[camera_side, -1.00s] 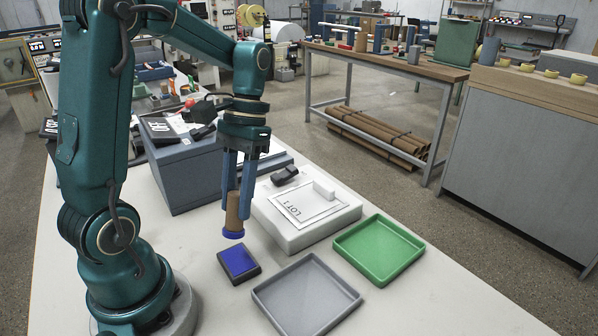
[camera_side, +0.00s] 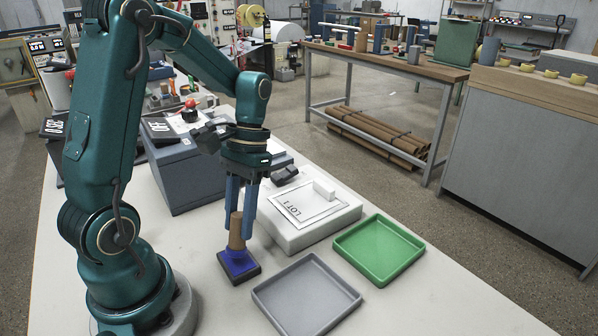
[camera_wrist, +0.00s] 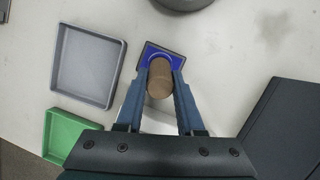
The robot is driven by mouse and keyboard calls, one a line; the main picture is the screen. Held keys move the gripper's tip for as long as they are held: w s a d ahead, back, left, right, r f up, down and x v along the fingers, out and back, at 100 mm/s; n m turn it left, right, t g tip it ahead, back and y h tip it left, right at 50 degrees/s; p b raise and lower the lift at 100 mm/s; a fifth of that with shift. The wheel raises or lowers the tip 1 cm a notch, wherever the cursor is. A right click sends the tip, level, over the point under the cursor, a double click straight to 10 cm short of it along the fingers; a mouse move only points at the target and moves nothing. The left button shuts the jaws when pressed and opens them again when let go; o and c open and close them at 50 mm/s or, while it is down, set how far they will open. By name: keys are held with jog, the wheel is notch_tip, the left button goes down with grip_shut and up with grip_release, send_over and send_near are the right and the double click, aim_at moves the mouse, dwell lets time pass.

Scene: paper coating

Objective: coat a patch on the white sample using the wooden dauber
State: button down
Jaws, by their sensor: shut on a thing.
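The wooden dauber (camera_side: 236,231) is upright, held between the two fingers of my gripper (camera_side: 240,222). Its lower end is down on the blue ink pad (camera_side: 246,273), which has a dark frame. In the wrist view, the dauber (camera_wrist: 159,80) sits between the fingertips of my gripper (camera_wrist: 161,72) over the blue pad (camera_wrist: 148,50). The white sample (camera_side: 318,219), marked LOT 1, lies on a thick white block (camera_side: 305,240) to the right of the gripper.
A grey tray (camera_side: 300,300) lies right of the pad, and a green tray (camera_side: 378,248) lies beyond it. A dark grey box (camera_side: 190,175) stands behind the gripper at left. A small black object (camera_side: 285,174) is at the white block's far edge.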

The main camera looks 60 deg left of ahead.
aim_at(241, 216)
jog(key=shift+f, duration=0.75)
dwell(1.5)
jog(key=shift+r, duration=0.15)
jog(key=shift+r, duration=3.45)
jog(key=shift+w+d+f, duration=0.15)
jog(key=shift+d, duration=0.1)
jog(key=w+r+m+t+y, duration=0.2)
jog(key=w+r+m+t, duration=0.15)
jog(key=w, duration=1.15)
jog(key=shift+w+d+f, duration=0.1)
jog(key=shift+d+f, duration=0.1)
jog(key=shift+f, duration=1.2)
jog(key=shift+d+f, duration=0.15)
jog(key=shift+f, duration=1.2)
jog(key=shift+f, duration=0.95)
